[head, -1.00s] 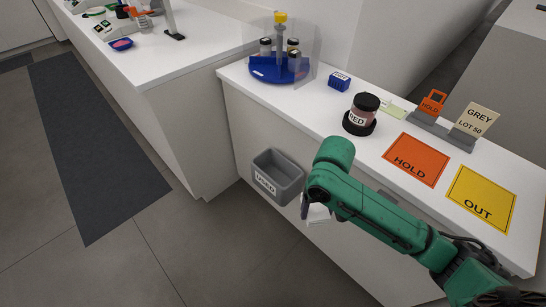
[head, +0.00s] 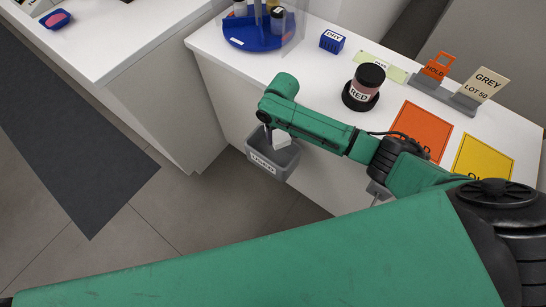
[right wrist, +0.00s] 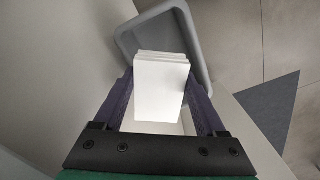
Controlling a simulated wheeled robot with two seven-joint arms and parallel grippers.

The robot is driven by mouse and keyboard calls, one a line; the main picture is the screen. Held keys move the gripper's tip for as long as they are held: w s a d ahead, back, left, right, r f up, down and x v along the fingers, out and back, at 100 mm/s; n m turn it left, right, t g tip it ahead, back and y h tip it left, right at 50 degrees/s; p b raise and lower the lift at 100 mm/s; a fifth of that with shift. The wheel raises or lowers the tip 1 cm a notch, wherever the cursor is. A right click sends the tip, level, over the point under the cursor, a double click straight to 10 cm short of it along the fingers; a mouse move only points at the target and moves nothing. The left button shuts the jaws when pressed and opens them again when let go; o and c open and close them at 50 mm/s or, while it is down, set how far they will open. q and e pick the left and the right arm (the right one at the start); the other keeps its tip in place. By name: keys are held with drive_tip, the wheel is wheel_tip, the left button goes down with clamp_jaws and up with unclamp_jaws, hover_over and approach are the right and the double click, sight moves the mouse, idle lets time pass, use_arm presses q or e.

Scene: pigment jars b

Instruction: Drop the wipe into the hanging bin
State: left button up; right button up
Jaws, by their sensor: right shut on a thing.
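The wipe (head: 282,139) is a white folded pad. It also shows in the right wrist view (right wrist: 162,90), between the two dark fingers. My right gripper (head: 272,136) is shut on it and points down, holding it over the hanging bin. The bin (head: 263,166) is a grey open box with a white label, hanging on the front of the white counter. In the right wrist view the bin's rim (right wrist: 128,45) shows beyond the wipe, and the wipe hides part of its opening. My left gripper is not in view.
On the counter (head: 310,75) stand a jar labelled RED (head: 367,85), a blue DRY block (head: 332,40), a blue carousel (head: 250,38), an orange mat (head: 421,128), a yellow mat (head: 485,157) and a card holder (head: 445,95). The floor left of the bin is clear.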

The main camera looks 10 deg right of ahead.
drive_tip(key=shift+s, duration=0.1)
drive_tip(key=o, duration=1.4)
drive_tip(key=shift+r, duration=0.1)
wheel_tip(320, 180, up, 14)
drive_tip(key=p, duration=0.1)
drive_tip(key=shift+r, duration=0.25)
drive_tip(key=shift+f, duration=0.1)
